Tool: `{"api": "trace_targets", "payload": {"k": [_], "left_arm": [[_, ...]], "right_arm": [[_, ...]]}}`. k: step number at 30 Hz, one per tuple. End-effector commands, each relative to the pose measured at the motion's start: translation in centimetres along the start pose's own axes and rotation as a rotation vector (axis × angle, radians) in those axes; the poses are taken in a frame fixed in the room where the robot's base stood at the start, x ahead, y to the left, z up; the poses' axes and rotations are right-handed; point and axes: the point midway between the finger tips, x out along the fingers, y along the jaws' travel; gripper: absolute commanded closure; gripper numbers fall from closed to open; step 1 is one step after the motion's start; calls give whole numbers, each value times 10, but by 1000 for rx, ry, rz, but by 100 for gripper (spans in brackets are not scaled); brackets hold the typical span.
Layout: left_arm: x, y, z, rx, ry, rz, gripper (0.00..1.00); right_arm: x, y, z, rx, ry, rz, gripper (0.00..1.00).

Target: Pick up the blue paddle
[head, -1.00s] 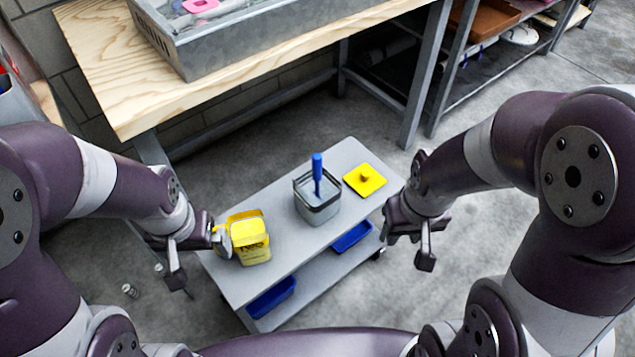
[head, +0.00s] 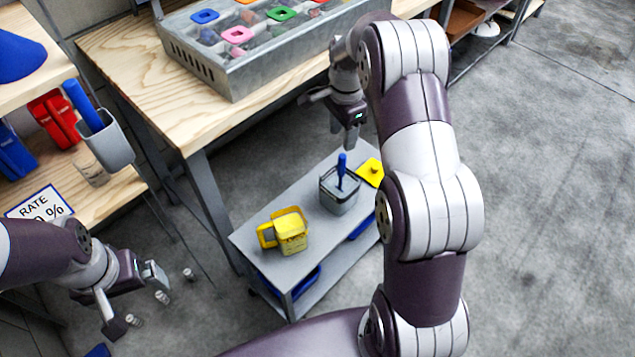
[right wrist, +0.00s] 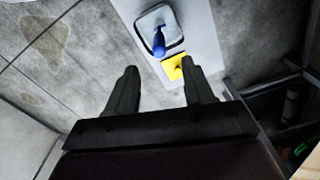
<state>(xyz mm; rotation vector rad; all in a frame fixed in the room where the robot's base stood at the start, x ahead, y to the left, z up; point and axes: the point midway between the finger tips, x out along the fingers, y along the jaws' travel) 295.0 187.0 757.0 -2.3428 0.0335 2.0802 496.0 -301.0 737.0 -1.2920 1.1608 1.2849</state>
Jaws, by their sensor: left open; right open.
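A blue paddle handle (head: 341,166) stands upright in a grey square container (head: 338,196) on the cart; its lower part is hidden inside. In the right wrist view the blue handle (right wrist: 159,42) shows beyond the fingertips. Another blue handle (head: 83,103) leans in a grey holder (head: 108,147) on the shelf unit at the left. My right gripper (head: 322,111) is open and empty, above and behind the cart container, apart from the handle. Its two fingers also show in the right wrist view (right wrist: 159,68). My left gripper (head: 137,300) is open and empty at the lower left.
A yellow container (head: 291,235) and a yellow lid (head: 370,170) sit on the grey cart (head: 330,247). A metal tray (head: 215,72) of lidded compartments stands on the wooden table (head: 140,68).

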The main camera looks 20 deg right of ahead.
Motion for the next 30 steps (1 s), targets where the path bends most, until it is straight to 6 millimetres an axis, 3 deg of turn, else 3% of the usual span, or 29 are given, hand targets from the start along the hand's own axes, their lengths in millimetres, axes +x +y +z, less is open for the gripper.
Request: {"api": "trace_targets", "payload": {"k": [9,16,21,29,30], "left_arm": [[20,0,2,0,0,0,0],[27,0,3,0,1,0,0],[39,0,4,0,0,0,0],[38,0,4,0,1,0,0],[38,0,4,0,1,0,0]], "right_arm": [[65,1,1,31,-1,3,48],[88,1,1,30,-1,2,48],[120,2,1,29,-1,2,48],[126,2,1,29,0,-1,48],[126,2,1,29,0,-1,61]]}}
